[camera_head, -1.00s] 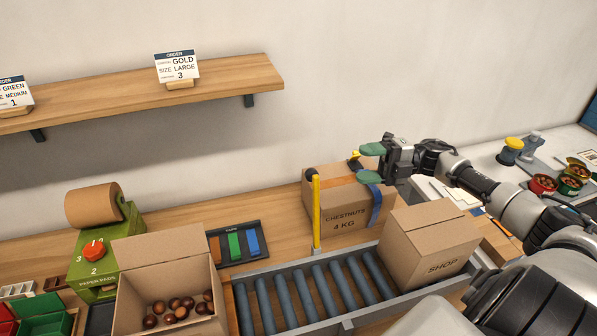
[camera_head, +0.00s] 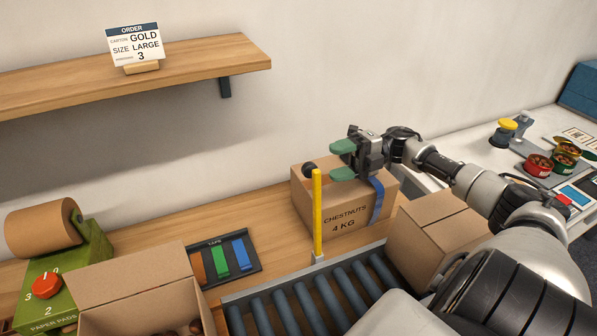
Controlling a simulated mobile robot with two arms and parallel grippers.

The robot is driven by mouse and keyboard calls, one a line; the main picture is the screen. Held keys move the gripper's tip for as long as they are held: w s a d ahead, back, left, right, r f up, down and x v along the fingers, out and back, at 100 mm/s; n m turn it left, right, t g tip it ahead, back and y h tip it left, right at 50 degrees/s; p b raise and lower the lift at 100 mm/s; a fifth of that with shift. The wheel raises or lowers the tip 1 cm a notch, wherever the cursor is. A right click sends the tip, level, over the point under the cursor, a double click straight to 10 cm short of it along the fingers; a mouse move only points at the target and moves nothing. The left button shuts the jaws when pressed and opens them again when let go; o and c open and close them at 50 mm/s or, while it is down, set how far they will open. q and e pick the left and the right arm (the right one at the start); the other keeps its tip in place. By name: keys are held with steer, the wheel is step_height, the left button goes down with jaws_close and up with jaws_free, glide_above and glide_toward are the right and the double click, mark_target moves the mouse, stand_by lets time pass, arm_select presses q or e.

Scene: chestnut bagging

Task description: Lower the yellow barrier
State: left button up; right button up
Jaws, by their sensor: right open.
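The yellow barrier (camera_head: 317,215) stands upright at the back edge of the roller conveyor (camera_head: 290,305). A dark round knob (camera_head: 309,169) shows beside its top, close to the left. My right gripper (camera_head: 338,160) reaches in from the right, its green fingertips spread apart and empty. It is a little above and to the right of the barrier's top, over the chestnuts carton; I cannot tell how far apart they are in depth. My left gripper is not in view.
The chestnuts carton (camera_head: 345,218) with a blue strap stands behind the conveyor. A closed carton (camera_head: 427,228) sits at the conveyor's right, partly behind my arm. An open box (camera_head: 135,290), the paper pad machine (camera_head: 60,275) and a tape rack (camera_head: 230,258) are at left. A shelf (camera_head: 200,66) runs above.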

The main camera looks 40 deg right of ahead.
mark_target(304, 167)
steer(key=p+x, duration=0.3)
steer(key=x, duration=0.5)
steer(key=shift+s+a+r, duration=0.1)
steer(key=shift+a+r, duration=0.05)
steer(key=shift+a, duration=0.5)
steer(key=shift+c, duration=0.2)
jaws_close()
